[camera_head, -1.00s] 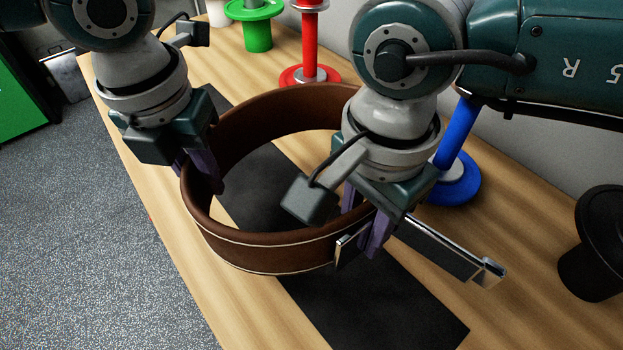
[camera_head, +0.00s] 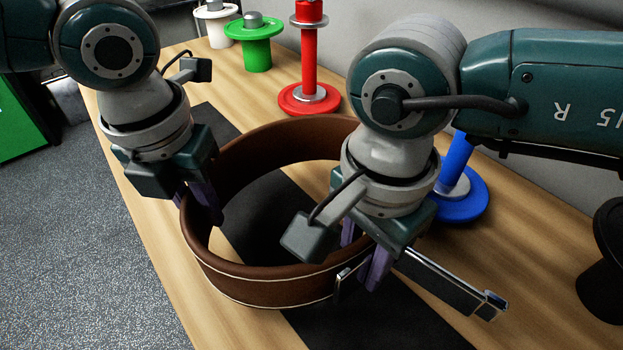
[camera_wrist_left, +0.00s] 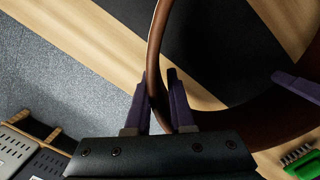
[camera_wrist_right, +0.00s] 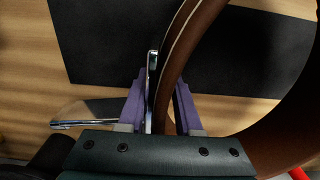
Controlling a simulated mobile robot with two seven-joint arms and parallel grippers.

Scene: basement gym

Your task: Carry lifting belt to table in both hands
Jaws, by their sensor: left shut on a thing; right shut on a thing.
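The brown lifting belt (camera_head: 270,288) forms a closed ring standing on its edge, with a metal buckle lever (camera_head: 452,285) sticking out to the right. It is above the wooden table (camera_head: 520,270) and its black mat (camera_head: 400,318); I cannot tell if its lower edge touches. My left gripper (camera_head: 205,203) is shut on the belt's left wall, one finger on each side in the left wrist view (camera_wrist_left: 159,100). My right gripper (camera_head: 364,258) is shut on the belt beside the buckle, as the right wrist view shows (camera_wrist_right: 160,105).
Behind the belt stand a red stand (camera_head: 309,70), a green spool (camera_head: 256,50), a white spool (camera_head: 215,25) and a blue stand (camera_head: 462,190). A black spool (camera_head: 606,265) is at the right. Grey floor lies left of the table edge.

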